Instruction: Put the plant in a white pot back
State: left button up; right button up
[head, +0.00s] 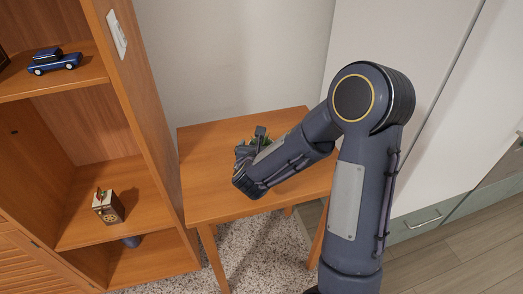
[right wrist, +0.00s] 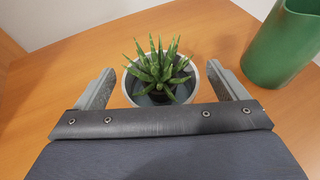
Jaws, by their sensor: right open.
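The plant (right wrist: 157,70), a spiky green succulent, stands upright in a round white pot (right wrist: 126,98) on the wooden table (head: 205,205). My right gripper (right wrist: 160,72) is open, with one finger on each side of the pot and a visible gap at both sides. The near part of the pot is hidden behind the gripper body. In the head view the right arm reaches down over the table and mostly hides the plant; only a little green shows by the gripper (head: 248,148). My left gripper is in neither view.
A green vase (right wrist: 280,45) stands close to the right finger. A wooden shelf (head: 150,130) rises left of the table, holding a blue toy car (head: 55,61) and a small box (head: 108,207). The table's near left part is clear.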

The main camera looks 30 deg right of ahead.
jog(key=shift+w+d+f, duration=0.25)
jog(key=shift+w+d, duration=0.05)
jog(key=shift+w, duration=0.15)
jog(key=c, duration=1.2)
jog(key=shift+r, duration=0.1)
jog(key=shift+c, duration=0.6)
jog(key=shift+r, duration=0.1)
